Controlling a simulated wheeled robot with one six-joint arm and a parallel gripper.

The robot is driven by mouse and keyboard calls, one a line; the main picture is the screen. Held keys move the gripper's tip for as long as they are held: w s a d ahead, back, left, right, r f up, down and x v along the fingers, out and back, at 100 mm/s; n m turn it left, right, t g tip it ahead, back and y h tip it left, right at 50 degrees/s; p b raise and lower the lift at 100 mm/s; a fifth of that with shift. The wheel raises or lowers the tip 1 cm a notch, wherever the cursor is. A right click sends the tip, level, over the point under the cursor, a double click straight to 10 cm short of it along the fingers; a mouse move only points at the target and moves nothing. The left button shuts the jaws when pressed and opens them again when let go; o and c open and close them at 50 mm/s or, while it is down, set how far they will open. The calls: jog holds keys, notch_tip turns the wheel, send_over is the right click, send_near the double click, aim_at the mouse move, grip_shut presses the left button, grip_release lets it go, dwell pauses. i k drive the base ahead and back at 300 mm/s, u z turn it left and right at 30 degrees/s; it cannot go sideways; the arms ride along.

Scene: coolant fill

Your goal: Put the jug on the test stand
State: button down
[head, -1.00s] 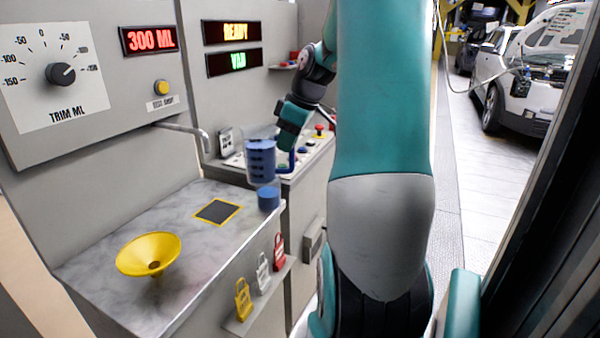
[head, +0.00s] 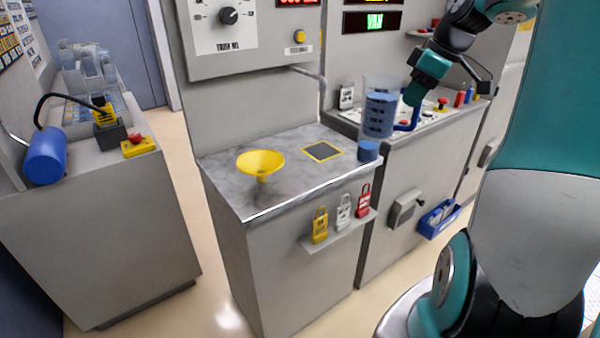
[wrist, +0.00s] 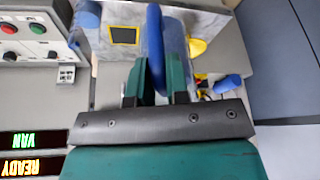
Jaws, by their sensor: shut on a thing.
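The jug (head: 379,116) is clear with blue liquid or a blue band inside and a blue handle. It is upright in the head view, above the right part of the marble counter. My gripper (head: 412,96) is shut on its handle, which also shows between the jaws in the wrist view (wrist: 155,45). No label names the test stand. A black square pad with a yellow border (head: 322,151) lies bare on the counter, left of the jug. It also shows in the wrist view (wrist: 124,35).
A yellow funnel (head: 260,162) stands left of the pad. A short blue cylinder (head: 367,151) stands at the counter's right edge, below the jug. A thin metal spout (head: 318,80) overhangs the counter. A grey bench (head: 95,215) at left bears a blue cylinder (head: 45,156) and a red button.

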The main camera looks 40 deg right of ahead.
aim_at(309, 168)
jog(key=u, duration=1.5)
jog(key=i, duration=1.3)
jog(key=z, duration=2.25)
jog(key=i, duration=0.5)
jog(key=u, duration=0.05)
